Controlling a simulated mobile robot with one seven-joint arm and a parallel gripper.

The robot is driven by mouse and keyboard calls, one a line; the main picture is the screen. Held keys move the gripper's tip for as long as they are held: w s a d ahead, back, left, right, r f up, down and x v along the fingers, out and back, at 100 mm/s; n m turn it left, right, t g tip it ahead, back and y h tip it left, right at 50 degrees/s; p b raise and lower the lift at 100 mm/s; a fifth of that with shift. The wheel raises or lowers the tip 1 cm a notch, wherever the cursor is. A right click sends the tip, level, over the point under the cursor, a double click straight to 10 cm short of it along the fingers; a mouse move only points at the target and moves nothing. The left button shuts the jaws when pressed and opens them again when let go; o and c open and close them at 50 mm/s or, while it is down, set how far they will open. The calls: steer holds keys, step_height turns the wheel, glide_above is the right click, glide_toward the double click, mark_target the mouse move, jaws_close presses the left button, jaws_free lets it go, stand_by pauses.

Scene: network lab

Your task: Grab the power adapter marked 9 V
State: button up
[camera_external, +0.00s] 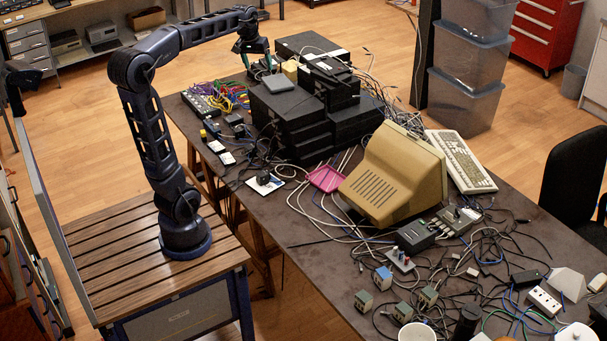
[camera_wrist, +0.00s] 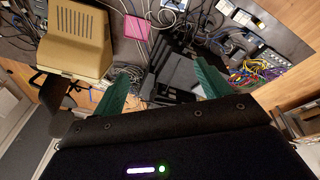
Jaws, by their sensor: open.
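No 9 V marking is legible in either view, so I cannot tell which item is the marked adapter. Small dark adapter-like blocks lie along the table's left part in the external view: one on a white sheet (camera_external: 263,179), others near the patch panel, including a dark block (camera_external: 234,119). My gripper (camera_external: 257,66) is open and empty, high over the far end of the stacked black boxes (camera_external: 290,125). In the wrist view its green fingers (camera_wrist: 163,82) are spread apart above the black boxes (camera_wrist: 178,62), with nothing between them.
A beige monitor (camera_external: 392,178) and a pink tray (camera_external: 326,178) stand mid-table. Colourful cables (camera_external: 232,93) crowd the far left. A keyboard (camera_external: 460,160) lies behind the monitor. Loose cables and small boxes cover the near right. A bare strip of table (camera_external: 315,260) shows at the front edge.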

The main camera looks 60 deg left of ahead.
steer(key=w+a+n, duration=0.3)
steer(key=w+a, duration=0.4)
steer(key=a, duration=0.5)
steer(key=n+g, duration=0.3)
steer(key=n, duration=0.4)
glide_above(239, 129)
step_height(239, 129, down, 10)
step_height(239, 129, down, 38)
steer(key=shift+s+d+r, duration=0.15)
steer(key=shift+f, duration=5.6)
steer(key=shift+c, duration=0.5)
steer(key=c, duration=1.1)
